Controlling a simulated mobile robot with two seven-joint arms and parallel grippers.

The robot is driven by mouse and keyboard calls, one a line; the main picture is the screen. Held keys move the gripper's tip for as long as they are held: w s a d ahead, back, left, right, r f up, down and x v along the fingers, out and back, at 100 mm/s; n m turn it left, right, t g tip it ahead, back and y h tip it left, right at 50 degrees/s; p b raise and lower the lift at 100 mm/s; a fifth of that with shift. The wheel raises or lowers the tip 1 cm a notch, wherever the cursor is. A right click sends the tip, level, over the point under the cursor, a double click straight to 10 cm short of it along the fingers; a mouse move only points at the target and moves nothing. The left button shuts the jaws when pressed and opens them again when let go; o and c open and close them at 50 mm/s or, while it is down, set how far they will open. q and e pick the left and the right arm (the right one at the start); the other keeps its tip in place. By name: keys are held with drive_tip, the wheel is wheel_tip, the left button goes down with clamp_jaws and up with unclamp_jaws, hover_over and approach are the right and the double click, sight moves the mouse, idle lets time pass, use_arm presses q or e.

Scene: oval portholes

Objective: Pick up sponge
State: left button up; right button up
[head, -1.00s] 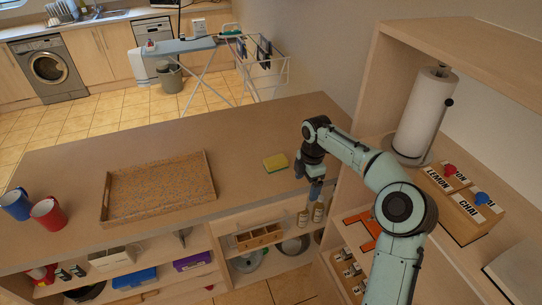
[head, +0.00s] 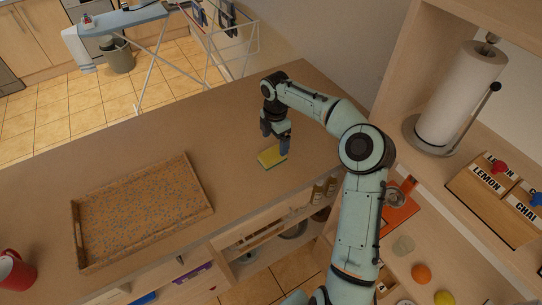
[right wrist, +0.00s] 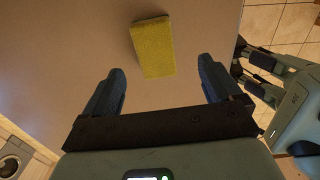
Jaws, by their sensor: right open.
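A yellow sponge (head: 271,157) with a green underside lies on the wooden counter (head: 120,150), right of the tray. My right gripper (head: 276,146) is just above and beside it, fingers pointing down. In the right wrist view the sponge (right wrist: 153,47) lies beyond the fingertips, roughly centred between them and apart from both. The right gripper (right wrist: 160,85) is open and empty.
A patterned wooden tray (head: 76,232) sits on the counter at left, with a red mug (head: 14,270) near the left edge. A shelf unit with a paper towel roll (head: 461,95) and wooden tea boxes (head: 488,200) stands at right. Counter around the sponge is clear.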

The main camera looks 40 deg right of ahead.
sight(272, 153)
drive_tip(key=f, duration=0.5)
drive_tip(key=w+f, duration=0.1)
drive_tip(key=f, duration=0.2)
drive_tip(key=shift+a+f, duration=0.2)
drive_tip(key=shift+f, duration=0.05)
drive_tip(key=c, duration=1)
